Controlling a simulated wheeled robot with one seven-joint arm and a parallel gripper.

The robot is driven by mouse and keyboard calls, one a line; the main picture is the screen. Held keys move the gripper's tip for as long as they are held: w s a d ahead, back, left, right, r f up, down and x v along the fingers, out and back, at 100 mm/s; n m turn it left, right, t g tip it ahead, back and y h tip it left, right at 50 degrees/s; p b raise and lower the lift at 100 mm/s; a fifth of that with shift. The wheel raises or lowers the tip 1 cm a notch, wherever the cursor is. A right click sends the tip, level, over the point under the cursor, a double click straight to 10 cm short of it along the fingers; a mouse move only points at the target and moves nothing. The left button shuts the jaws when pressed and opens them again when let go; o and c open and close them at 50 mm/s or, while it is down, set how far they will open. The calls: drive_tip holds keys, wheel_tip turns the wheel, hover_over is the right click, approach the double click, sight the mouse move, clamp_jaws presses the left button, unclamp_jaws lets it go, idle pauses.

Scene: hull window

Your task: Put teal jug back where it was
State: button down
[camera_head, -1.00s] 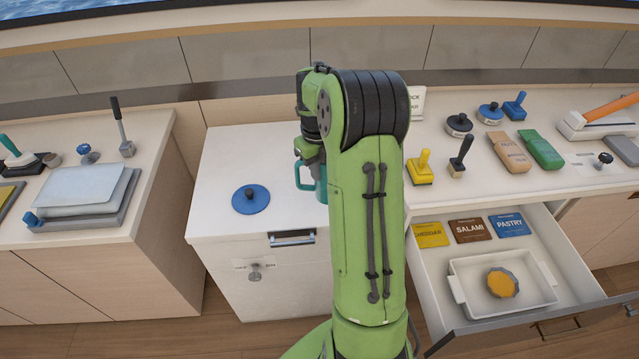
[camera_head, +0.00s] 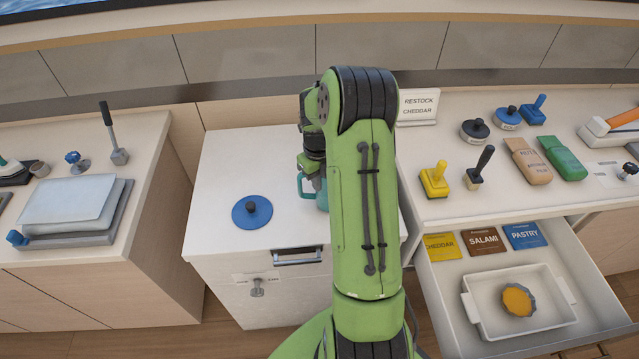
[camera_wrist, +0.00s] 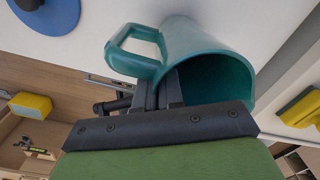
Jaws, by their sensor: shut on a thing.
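The teal jug (camera_head: 321,196) is over the white cabinet top (camera_head: 222,170), mostly hidden behind my green arm in the head view. Its handle shows on its left side. In the wrist view the jug (camera_wrist: 205,50) fills the upper middle, with its open mouth facing the camera and its handle to the left. My gripper (camera_wrist: 172,88) is shut on the jug's wall near the rim. I cannot tell whether the jug touches the cabinet top.
A blue round lid with a knob (camera_head: 252,212) lies left of the jug. On the right counter stand a yellow stamp (camera_head: 434,182), a black-handled stamp (camera_head: 479,170) and a restock sign (camera_head: 418,107). An open drawer (camera_head: 440,290) holds a white tray (camera_head: 472,308) and several cards.

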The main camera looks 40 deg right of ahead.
drive_tip(key=shift+f, duration=0.55)
drive_tip(key=c, duration=1.3)
unclamp_jaws()
drive_tip(key=shift+o, duration=0.2)
drive_tip(key=shift+r, duration=0.1)
wheel_tip(320, 180, up, 13)
drive_tip(key=p, duration=0.1)
drive_tip(key=s+a+r+n+t+h, duration=0.15)
drive_tip(key=s+a+r+n, duration=0.25)
drive_tip(key=a+r+n, duration=0.55)
drive_tip(key=s+a+n+t+y, duration=0.1)
drive_tip(key=s+a+n, duration=0.5)
drive_tip(key=n, duration=0.7)
drive_tip(key=s+a+r+n+t, duration=0.1)
drive_tip(key=s+a+n+t, duration=0.2)
drive_tip(key=s+a+n, duration=0.4)
drive_tip(key=s+n, duration=0.3)
drive_tip(key=n, duration=0.4)
drive_tip(key=shift+s+a+y, duration=0.2)
drive_tip(key=shift+y, duration=0.15)
